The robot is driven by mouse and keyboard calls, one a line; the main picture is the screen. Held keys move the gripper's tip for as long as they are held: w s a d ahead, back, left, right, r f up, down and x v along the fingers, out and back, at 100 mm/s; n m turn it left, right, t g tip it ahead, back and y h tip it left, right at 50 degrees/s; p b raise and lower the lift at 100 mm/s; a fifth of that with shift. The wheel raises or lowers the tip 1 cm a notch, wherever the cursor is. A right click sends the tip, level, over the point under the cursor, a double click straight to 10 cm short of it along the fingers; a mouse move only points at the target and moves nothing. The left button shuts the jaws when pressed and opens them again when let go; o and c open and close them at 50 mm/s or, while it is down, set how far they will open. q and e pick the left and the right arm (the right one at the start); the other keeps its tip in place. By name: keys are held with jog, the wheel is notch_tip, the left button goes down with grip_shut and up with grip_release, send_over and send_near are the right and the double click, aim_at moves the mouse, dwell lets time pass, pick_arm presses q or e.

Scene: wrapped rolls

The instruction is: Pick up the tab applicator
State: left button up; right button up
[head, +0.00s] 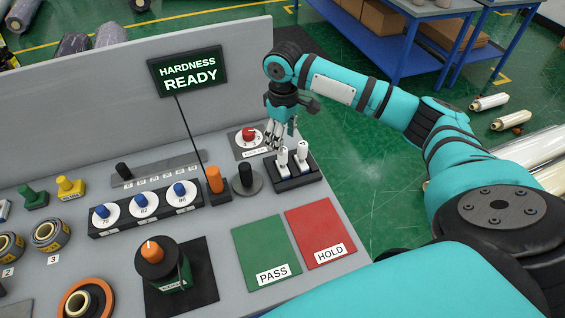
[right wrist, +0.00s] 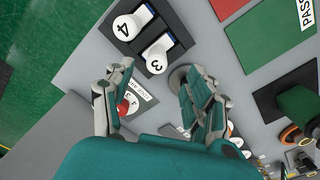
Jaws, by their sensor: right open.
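No label I can read says tab applicator, so I cannot tell for sure which thing it is. Two white-topped upright pieces, a left one (head: 282,157) and a right one (head: 302,151), stand in a black holder (head: 297,183). In the right wrist view their tops read 3 (right wrist: 155,63) and 4 (right wrist: 127,27). My right gripper (head: 273,143) is open and empty, fingers down, behind the holder and right of a red knob (head: 249,134). In the right wrist view its spread fingers (right wrist: 156,80) have the piece marked 3 beyond them. My left gripper is out of view.
An orange-topped handle (head: 214,178) and a black knob on a grey disc (head: 245,176) stand left of the holder. Green PASS (head: 266,252) and red HOLD (head: 320,232) mats lie in front. The HARDNESS READY sign (head: 188,72) rises behind on a thin pole.

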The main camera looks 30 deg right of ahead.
aim_at(283, 161)
notch_tip(283, 161, down, 3)
jog(key=shift+f+p, duration=0.1)
jog(key=shift+p, duration=0.25)
notch_tip(283, 161, down, 4)
jog(key=shift+w+d+r+p, duration=0.1)
jog(key=shift+w+r+p, duration=0.1)
jog(key=shift+p, duration=0.45)
jog(key=shift+f, duration=0.5)
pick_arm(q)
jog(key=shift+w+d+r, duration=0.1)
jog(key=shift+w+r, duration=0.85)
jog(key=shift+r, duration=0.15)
pick_arm(e)
jog(key=c, duration=1.1)
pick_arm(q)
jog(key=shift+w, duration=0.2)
pick_arm(e)
grip_shut()
jog(key=shift+r, duration=0.1)
